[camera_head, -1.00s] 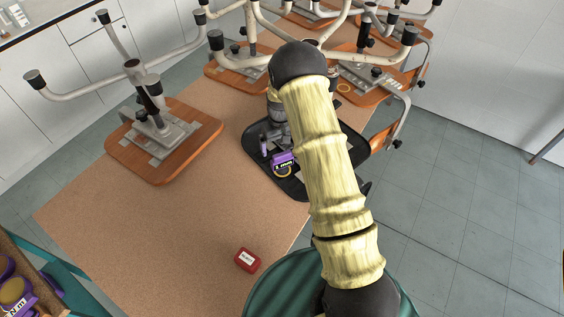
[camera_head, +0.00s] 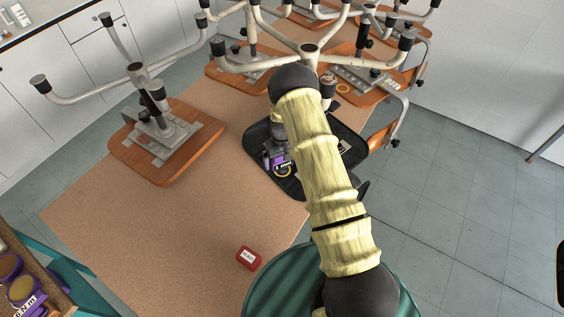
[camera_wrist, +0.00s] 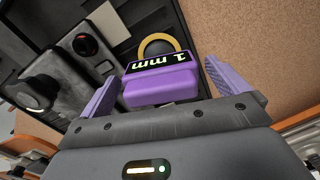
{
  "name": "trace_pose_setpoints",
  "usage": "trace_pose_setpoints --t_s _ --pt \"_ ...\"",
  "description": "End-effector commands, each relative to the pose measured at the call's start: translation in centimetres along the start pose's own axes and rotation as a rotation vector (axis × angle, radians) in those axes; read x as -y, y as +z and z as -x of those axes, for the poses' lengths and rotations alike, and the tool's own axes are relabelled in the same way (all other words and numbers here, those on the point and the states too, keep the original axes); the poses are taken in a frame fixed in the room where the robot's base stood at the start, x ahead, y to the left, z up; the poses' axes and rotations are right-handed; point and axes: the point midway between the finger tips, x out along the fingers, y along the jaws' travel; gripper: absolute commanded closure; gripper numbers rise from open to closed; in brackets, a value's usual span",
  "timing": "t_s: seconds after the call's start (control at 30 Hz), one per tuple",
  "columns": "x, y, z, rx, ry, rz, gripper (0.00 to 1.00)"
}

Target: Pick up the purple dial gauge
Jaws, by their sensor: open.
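The purple dial gauge (camera_wrist: 160,82) shows in the wrist view as a purple block with a dark "1 mm" label and a yellow ring behind it. It sits between the two purple fingers of my gripper (camera_wrist: 165,88), which are open with a gap on each side of it. My gripper there is at the tray, partly hidden by my arm.
The tray rests on a brown tabletop (camera_head: 160,230). A red labelled box (camera_head: 248,257) lies near the front edge. An upturned chair (camera_head: 165,145) stands at the left, with several more behind. Purple and gold items (camera_head: 24,289) sit on a shelf at lower left.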

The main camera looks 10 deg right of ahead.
Motion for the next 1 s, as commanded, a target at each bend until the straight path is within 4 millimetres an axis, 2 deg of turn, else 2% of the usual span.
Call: trace_pose_setpoints --t_s 0.17,0.63,0.9,0.97,1.0 --pt "0.02 0.02 -0.78 0.0 0.0 0.001 0.0" --pt "0.02 0.01 -0.75 0.0 0.0 0.0 0.0" --pt "0.02 0.0 -0.74 0.0 0.0 0.0 0.53" --pt "0.01 -0.04 -0.69 -0.001 0.0 0.0 0.59" --pt "0.01 -0.04 -0.69 -0.001 0.0 0.0 0.59"
